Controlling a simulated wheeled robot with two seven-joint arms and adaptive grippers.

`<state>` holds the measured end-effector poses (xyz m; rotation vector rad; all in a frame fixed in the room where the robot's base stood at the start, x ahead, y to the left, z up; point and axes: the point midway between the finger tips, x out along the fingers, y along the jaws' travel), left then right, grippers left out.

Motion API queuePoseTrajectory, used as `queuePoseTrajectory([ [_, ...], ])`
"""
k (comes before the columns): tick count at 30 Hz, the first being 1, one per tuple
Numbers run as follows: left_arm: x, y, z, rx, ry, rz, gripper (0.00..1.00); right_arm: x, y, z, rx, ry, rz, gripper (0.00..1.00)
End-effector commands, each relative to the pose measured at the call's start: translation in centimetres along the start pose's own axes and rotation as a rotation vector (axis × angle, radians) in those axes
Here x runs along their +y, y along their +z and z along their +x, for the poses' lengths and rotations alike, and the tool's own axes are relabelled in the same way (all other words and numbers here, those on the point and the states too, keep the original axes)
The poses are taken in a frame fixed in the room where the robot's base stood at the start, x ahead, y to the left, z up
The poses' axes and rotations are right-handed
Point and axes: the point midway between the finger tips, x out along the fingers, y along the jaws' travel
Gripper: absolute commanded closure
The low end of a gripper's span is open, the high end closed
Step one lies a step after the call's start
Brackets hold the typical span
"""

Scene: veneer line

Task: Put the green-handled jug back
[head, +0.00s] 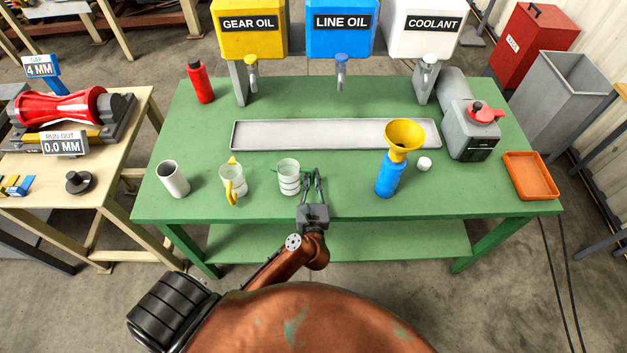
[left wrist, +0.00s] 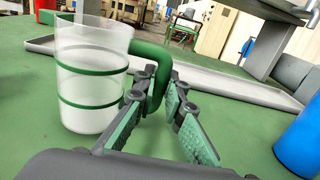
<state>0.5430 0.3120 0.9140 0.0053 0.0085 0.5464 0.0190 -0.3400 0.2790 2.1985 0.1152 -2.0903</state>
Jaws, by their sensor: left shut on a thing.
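The green-handled jug (head: 289,177) is a clear, whitish cup with green bands, upright near the front middle of the green table. In the left wrist view the jug (left wrist: 88,85) is at the left, its green handle (left wrist: 153,52) curving right and down to the fingers. My left gripper (head: 313,182) is right of the jug, shut on its handle, with the fingers (left wrist: 165,112) on either side of it. Whether the jug's base touches the table is hard to tell. My right gripper is not in view.
A yellow-handled jug (head: 233,181) and a white cup (head: 173,179) stand to the left. A blue bottle with a yellow funnel (head: 405,136) and a white cap (head: 424,163) are right. A long grey tray (head: 335,149) lies behind. An orange tray (head: 530,176) is far right.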

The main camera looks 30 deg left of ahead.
Motion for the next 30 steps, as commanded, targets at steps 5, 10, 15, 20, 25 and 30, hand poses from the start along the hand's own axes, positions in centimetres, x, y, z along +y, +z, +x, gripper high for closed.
queuePoseTrajectory([
  [5, -0.02, -0.68, -0.01, -0.001, 0.0, 0.0, 1.0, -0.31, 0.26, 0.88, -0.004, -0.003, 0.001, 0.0],
  [10, -0.02, -0.52, -0.02, -0.002, 0.0, -0.001, 1.0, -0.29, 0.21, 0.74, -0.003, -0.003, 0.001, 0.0],
  [15, -0.02, -0.9, -0.02, -0.001, 0.0, 0.0, 0.88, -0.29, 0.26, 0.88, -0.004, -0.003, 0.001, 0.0],
  [20, -0.02, -0.87, -0.02, -0.001, 0.0, 0.0, 0.77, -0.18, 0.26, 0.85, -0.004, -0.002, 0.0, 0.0],
  [25, -0.02, -0.87, -0.02, -0.001, 0.0, 0.0, 0.72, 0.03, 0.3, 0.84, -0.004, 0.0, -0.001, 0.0],
  [30, -0.02, -0.78, -0.02, -0.001, 0.0, 0.0, 0.72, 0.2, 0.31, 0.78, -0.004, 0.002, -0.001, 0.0],
])
